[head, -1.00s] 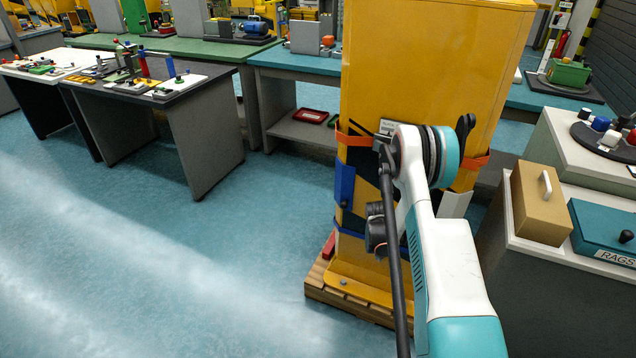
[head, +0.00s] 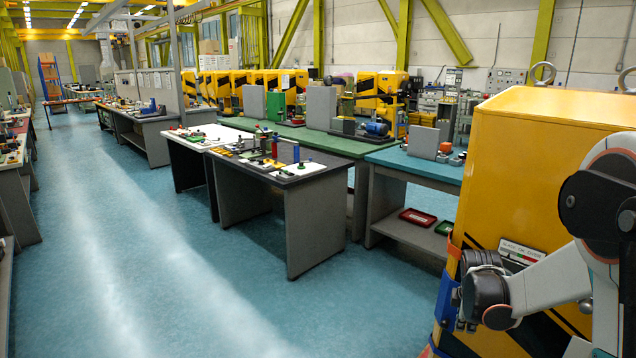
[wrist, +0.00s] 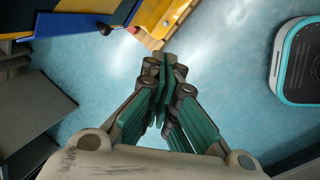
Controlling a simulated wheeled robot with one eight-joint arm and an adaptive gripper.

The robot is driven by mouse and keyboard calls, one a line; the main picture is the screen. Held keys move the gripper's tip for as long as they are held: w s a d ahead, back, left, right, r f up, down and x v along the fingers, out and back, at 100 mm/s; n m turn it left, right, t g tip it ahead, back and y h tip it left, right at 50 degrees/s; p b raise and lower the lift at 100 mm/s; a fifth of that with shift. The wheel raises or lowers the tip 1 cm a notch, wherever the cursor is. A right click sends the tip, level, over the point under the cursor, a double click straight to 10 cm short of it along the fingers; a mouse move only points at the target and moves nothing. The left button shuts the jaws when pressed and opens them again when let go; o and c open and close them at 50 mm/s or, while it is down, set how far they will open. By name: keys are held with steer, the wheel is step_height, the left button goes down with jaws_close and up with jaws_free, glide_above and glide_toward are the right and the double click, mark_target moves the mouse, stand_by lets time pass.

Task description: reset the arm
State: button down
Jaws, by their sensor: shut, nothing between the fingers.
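My arm (head: 560,280) shows at the right edge of the head view, folded in front of the yellow cabinet. My gripper (wrist: 164,62) is in the middle of the wrist view, its green-padded fingers shut together with nothing between them. It points over bare blue floor, towards the edge of the wooden pallet. In the head view I cannot make out the fingertips.
The yellow cabinet (head: 528,150) with a blue strap stands close behind my arm. A grey table (head: 310,210) with parts and a teal-topped bench (head: 425,168) stand to its left. The blue floor (head: 150,270) at the left is clear.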

steer(key=s+a+r+m+t+y, duration=0.1)
steer(key=s+a+r+m, duration=0.2)
steer(key=s+a+r, duration=0.3)
steer(key=s+a+r+m+t, duration=0.1)
steer(key=s+a+r+m, duration=0.2)
steer(key=s+a+r, duration=0.35)
steer(key=s+a+r+m+t, duration=0.1)
steer(key=s+a+r+m, duration=0.1)
steer(key=s, duration=0.5)
steer(key=s+a+r+m+t+y, duration=0.1)
steer(key=s+a+r+m, duration=0.2)
steer(key=s+m, duration=0.2)
steer(key=shift+s+a+r+m, duration=0.2)
steer(key=shift+s+a+m, duration=0.1)
steer(key=shift+s, duration=0.85)
